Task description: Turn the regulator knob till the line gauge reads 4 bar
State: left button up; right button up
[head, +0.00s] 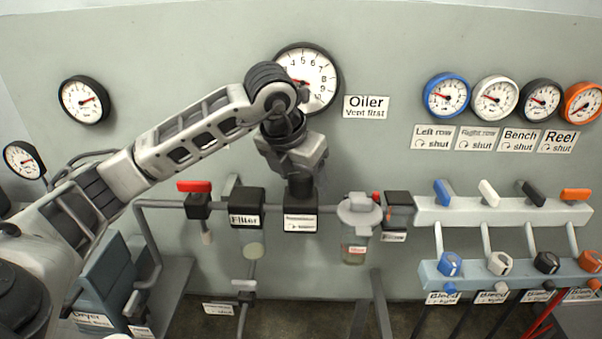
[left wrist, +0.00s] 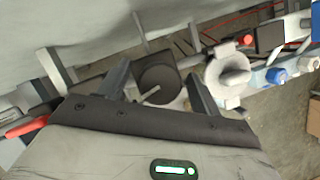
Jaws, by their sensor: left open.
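My left gripper (head: 299,188) points down over the regulator, a black block with a white label (head: 300,222), below the large dial gauge. In the left wrist view the round dark regulator knob (left wrist: 159,80) with a pale pointer mark lies between the two spread fingers of the gripper (left wrist: 160,90). The fingers stand apart on either side of it; I cannot tell whether they touch it. The large gauge (head: 318,82), probably the line gauge, has a red needle pointing left; my arm hides its lower left, so I cannot read the value exactly. My right gripper is not in view.
The filter block (head: 246,205) and a red-handled valve (head: 197,200) stand left of the regulator. The oiler (head: 358,215) with its pale cap stands close on the right. Several coloured levers and small gauges (head: 446,95) fill the right side.

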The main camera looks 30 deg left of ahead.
pick_arm(q)
jog(key=c, duration=1)
